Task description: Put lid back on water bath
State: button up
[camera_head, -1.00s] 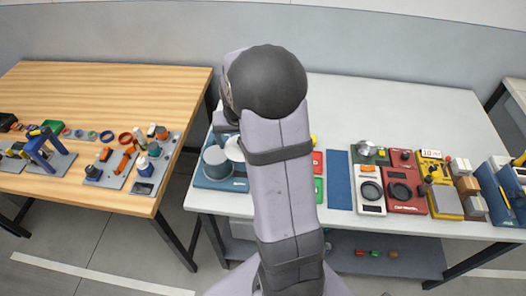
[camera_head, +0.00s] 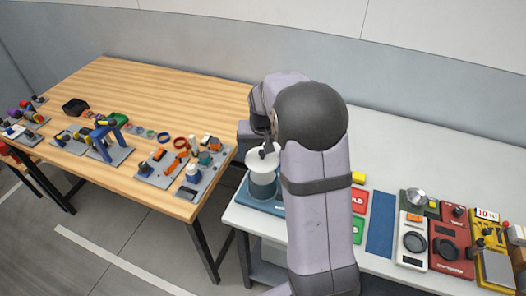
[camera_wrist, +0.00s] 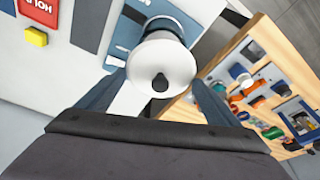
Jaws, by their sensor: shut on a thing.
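The lid is a round white disc with a dark knob; in the head view the lid (camera_head: 262,162) is over the grey cylindrical water bath (camera_head: 263,187) at the left end of the white table. In the wrist view my gripper (camera_wrist: 160,78) has its fingers on either side of the lid (camera_wrist: 144,66), shut on it, with the knob facing the camera. The lid hides most of the water bath (camera_wrist: 166,24) there. I cannot tell whether the lid touches the rim. In the head view my gripper (camera_head: 265,148) is partly hidden by my arm.
The bath stands on a blue base (camera_head: 240,197) near the white table's left edge. Red and green panels (camera_head: 354,201), a blue mat (camera_head: 380,224) and several devices lie to the right. A wooden table (camera_head: 150,110) with tools stands to the left, across a narrow gap.

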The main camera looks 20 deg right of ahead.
aim_at(263, 160)
jog(key=shift+f+b, duration=1.75)
jog(key=shift+f, duration=0.9)
jog(key=shift+c, duration=0.2)
jog(key=shift+f, duration=0.15)
dwell(0.7)
jog(key=o, duration=1)
jog(key=shift+r+p, duration=2.9)
jog(key=shift+r, duration=0.65)
jog(key=shift+c, duration=0.7)
grip_shut()
